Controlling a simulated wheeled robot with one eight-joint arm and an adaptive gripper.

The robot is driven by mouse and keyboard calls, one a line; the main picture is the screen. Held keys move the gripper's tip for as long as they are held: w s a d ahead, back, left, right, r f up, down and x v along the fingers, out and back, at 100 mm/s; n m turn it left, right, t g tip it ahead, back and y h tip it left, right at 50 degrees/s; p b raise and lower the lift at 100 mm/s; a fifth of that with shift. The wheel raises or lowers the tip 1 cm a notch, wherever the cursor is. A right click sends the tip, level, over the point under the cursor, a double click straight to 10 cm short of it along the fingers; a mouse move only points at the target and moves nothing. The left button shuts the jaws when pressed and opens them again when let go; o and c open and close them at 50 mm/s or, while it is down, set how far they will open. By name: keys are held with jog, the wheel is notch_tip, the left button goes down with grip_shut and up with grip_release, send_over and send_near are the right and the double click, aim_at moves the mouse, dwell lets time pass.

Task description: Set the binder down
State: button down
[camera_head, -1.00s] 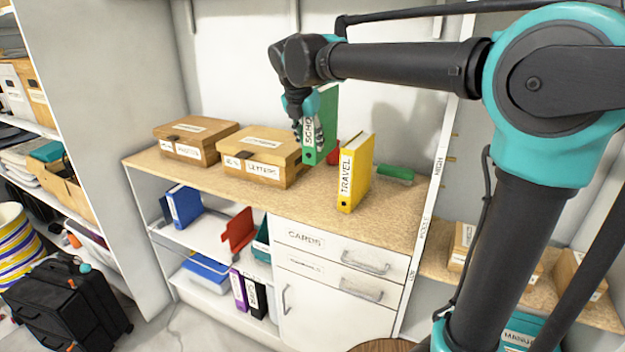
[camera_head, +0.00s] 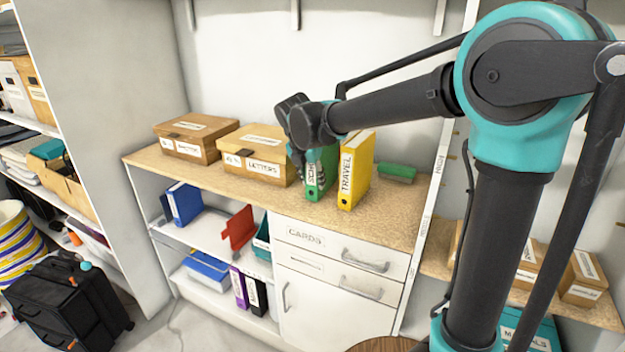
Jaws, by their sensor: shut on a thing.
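A green binder (camera_head: 327,181) with a white spine label stands upright at the wooden counter top (camera_head: 398,209), its lower end at or just above the surface. My gripper (camera_head: 309,178) is shut on it from the left and above, and partly covers its spine label. I cannot tell whether the binder's base touches the counter. A yellow binder (camera_head: 357,172) labelled TRAVEL stands upright just right of the green one, with little or no gap between them.
A box labelled LETTERS (camera_head: 262,168) stands close on the left, with another wooden box (camera_head: 186,139) beyond it. A green flat object (camera_head: 396,172) lies right of the yellow binder. The counter's right front is clear.

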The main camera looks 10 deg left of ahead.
jog(key=c, duration=1)
grip_release()
jog(key=shift+f, duration=0.1)
jog(key=v, duration=1.2)
jog(key=shift+w, duration=0.1)
